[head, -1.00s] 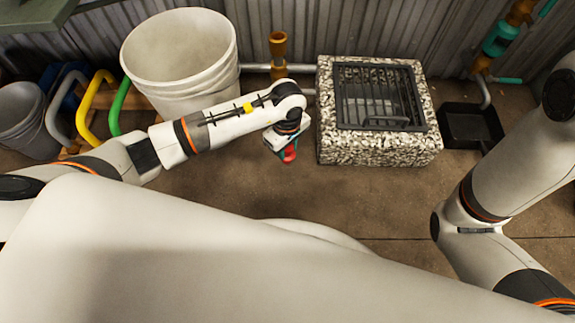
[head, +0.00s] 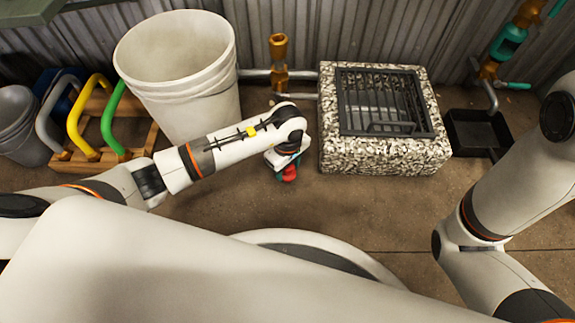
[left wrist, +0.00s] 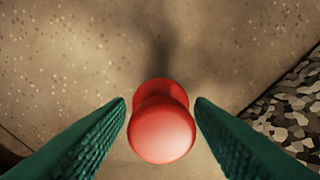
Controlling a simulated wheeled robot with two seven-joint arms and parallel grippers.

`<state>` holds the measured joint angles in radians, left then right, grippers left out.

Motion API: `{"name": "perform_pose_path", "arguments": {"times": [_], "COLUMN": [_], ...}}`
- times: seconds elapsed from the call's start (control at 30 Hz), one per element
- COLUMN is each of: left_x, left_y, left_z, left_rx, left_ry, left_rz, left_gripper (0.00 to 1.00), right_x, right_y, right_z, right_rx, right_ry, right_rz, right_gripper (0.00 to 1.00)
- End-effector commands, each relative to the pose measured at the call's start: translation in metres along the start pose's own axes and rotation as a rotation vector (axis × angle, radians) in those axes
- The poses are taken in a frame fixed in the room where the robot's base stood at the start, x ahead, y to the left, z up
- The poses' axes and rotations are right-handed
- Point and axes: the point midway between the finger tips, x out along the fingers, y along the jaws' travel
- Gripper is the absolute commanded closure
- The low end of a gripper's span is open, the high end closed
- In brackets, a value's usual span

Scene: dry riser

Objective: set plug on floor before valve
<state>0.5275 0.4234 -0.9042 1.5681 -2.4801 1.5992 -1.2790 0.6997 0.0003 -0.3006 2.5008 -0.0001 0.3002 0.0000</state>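The red plug (left wrist: 162,130) has a rounded knob facing the left wrist camera. In the head view the plug (head: 289,173) shows just below my left gripper (head: 281,174), low over the brown floor. In the left wrist view the green fingers of the left gripper (left wrist: 160,102) stand on either side of the plug, with narrow gaps visible at both sides. Whether the plug rests on the floor is hard to tell. A valve with teal and brass parts (head: 508,40) is on the wall pipe at the upper right. My right gripper is out of view.
A speckled stone block with a metal grate (head: 385,155) stands right of the left gripper. A white bucket (head: 180,70) and a wooden rack (head: 80,160) stand left. A brass pipe fitting (head: 279,50) is behind. A black tray (head: 475,130) lies right. Floor in front of the block is clear.

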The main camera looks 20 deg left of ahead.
Motion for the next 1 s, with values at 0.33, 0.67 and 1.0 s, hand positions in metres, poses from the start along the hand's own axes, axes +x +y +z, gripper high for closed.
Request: {"name": "perform_pose_path", "arguments": {"times": [0.33,0.67,1.0], "left_x": [-0.003,-0.056,-0.112], "left_y": [0.0,0.0,0.0], "left_z": [0.0,0.001,0.0], "left_rx": [0.0,0.0,0.0], "left_ry": [0.001,-0.002,0.0], "left_rz": [0.0,-0.002,0.0], "left_gripper": [0.47,0.47,0.47], "right_x": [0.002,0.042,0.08], "right_y": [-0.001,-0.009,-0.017], "right_z": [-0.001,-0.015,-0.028], "right_rx": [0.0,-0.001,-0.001], "right_ry": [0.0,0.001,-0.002], "right_rz": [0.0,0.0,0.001], "right_gripper": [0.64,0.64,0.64]}}
